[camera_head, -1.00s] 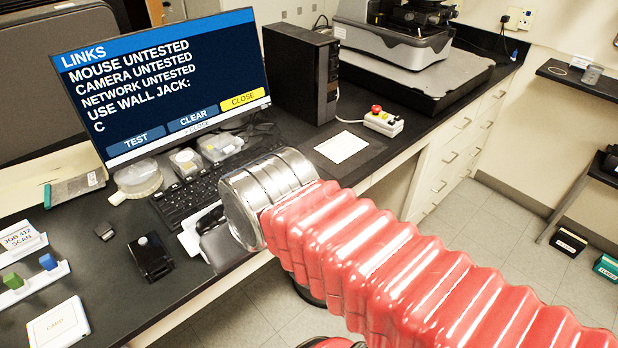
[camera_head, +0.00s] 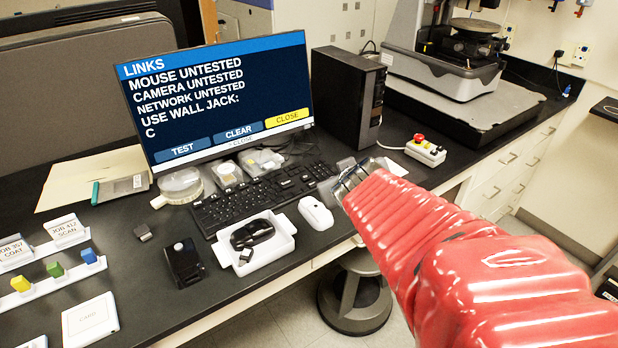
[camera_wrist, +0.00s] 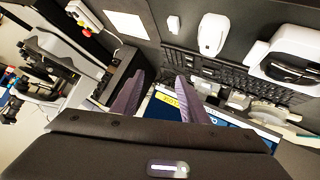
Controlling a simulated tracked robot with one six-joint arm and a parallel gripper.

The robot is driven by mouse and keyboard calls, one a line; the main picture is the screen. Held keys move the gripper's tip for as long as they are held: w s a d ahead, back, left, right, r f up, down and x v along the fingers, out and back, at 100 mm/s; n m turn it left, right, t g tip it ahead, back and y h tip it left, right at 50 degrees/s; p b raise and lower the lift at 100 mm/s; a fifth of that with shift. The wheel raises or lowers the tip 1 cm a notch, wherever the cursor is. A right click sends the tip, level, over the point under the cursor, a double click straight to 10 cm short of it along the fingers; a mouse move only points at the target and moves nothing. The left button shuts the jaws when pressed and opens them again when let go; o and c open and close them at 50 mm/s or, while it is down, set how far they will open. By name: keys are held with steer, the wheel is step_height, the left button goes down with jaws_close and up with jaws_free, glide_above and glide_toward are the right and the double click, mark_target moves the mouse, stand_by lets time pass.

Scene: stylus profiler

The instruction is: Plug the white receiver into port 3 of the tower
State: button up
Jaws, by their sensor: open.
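The black tower (camera_head: 345,98) stands upright right of the monitor, its narrow front facing right; its port numbers are too small to read. In the wrist view a small white piece, seemingly the receiver (camera_wrist: 173,24), lies on the bench beside the white mouse (camera_wrist: 212,34). In the head view my arm hides that spot, while the mouse (camera_head: 316,213) shows just left of the arm. My gripper (camera_wrist: 160,76) is open and empty above the bench, its two fingers apart and pointing toward the keyboard and tower side. The tower (camera_wrist: 124,66) is partly behind a finger.
The keyboard (camera_head: 250,198) lies before the monitor (camera_head: 222,92). A control box with a red button (camera_head: 425,150) is right of the tower. A stool (camera_head: 355,300) stands below the bench edge.

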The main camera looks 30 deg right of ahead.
steer(key=d+f+n+t+y, duration=0.1)
steer(key=d+f, duration=0.1)
steer(key=d, duration=0.3)
steer(key=d+f+t, duration=0.1)
steer(key=d+f, duration=0.2)
steer(key=d, duration=0.1)
steer(key=s+a+f+n+t+y, duration=0.1)
steer(key=s+f+t+y, duration=0.1)
steer(key=s+f+y, duration=0.3)
steer(key=s, duration=0.2)
steer(key=shift+s+a+f+y, duration=0.3)
steer(key=shift+s, duration=0.05)
steer(key=shift+x, duration=4.35)
steer(key=shift+w+r, duration=0.1)
